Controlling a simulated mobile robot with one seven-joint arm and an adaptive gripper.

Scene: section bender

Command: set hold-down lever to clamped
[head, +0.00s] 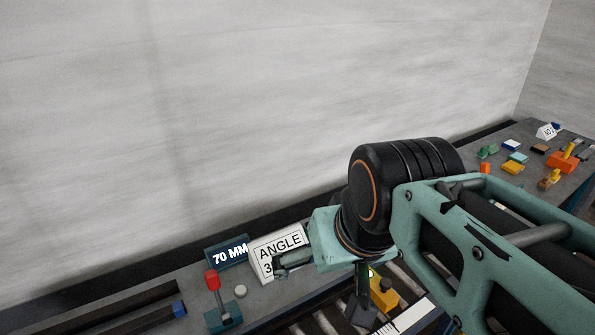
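A lever with a red knob (212,279) rises from a teal base (224,318) on the grey bench at the lower left. It leans slightly to the left at its top. No label on it can be read, so I cannot tell which setting it is in. My arm comes in from the right, and its wrist is right of the lever, over the bench. My gripper is mostly hidden by the wrist; a dark part below it (364,309) may belong to it. Nothing of mine visibly touches the red-knobbed lever.
A "70 MM" sign (228,253) and a partly covered "ANGLE" sign (278,244) stand behind the lever. A yellow part (383,298) is under my wrist. Several coloured parts, including an orange block (562,163), lie at the far right. A wall closes the back.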

